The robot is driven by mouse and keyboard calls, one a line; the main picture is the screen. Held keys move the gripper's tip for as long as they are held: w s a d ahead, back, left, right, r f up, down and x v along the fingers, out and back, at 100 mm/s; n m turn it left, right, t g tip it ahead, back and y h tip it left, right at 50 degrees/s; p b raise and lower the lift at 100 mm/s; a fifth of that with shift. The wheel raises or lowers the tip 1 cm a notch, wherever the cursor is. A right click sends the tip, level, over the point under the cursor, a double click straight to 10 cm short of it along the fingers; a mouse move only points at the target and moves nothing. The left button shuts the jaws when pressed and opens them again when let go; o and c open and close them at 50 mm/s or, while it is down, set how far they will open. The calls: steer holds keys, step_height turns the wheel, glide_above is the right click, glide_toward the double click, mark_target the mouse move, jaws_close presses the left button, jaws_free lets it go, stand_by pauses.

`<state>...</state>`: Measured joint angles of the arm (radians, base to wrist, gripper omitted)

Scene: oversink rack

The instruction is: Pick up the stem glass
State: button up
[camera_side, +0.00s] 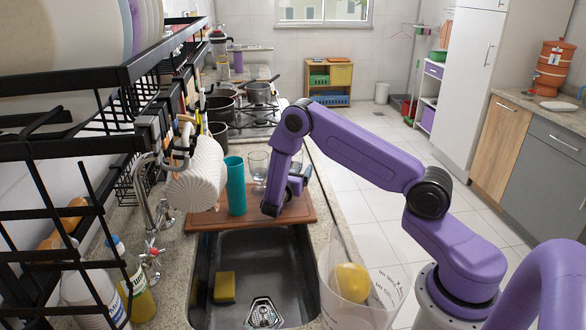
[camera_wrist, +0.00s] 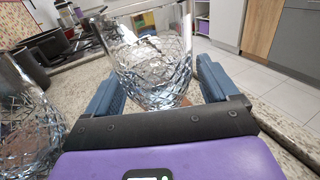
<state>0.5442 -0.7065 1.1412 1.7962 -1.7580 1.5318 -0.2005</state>
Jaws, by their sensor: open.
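A clear cut-pattern glass (camera_wrist: 155,65) stands between the two blue fingers of my gripper (camera_wrist: 160,84) in the wrist view. The fingers are open, with one on each side of the glass. Its lower end is hidden behind the gripper body, so I cannot tell if it has a stem. A second cut-pattern glass (camera_wrist: 28,125) is at the left edge of the wrist view, outside the fingers. In the side view, a clear glass (camera_side: 258,164) stands beside the teal cup. My gripper (camera_side: 297,183) is low over the right part of the board there, partly hidden by my arm.
A teal cup (camera_side: 236,186) stands on the brown board (camera_side: 205,219) behind the sink (camera_side: 262,250). A white ribbed cup (camera_side: 200,178) hangs from the black rack (camera_side: 75,148) at left. A yellow sponge (camera_side: 224,287) lies in the sink. Pots (camera_side: 222,108) stand farther back.

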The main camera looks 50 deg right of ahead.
steer(key=shift+w+d, duration=0.1)
steer(key=shift+d, duration=0.2)
steer(key=c, duration=1.2)
steer(key=shift+o, duration=0.2)
steer(key=shift+r, duration=0.1)
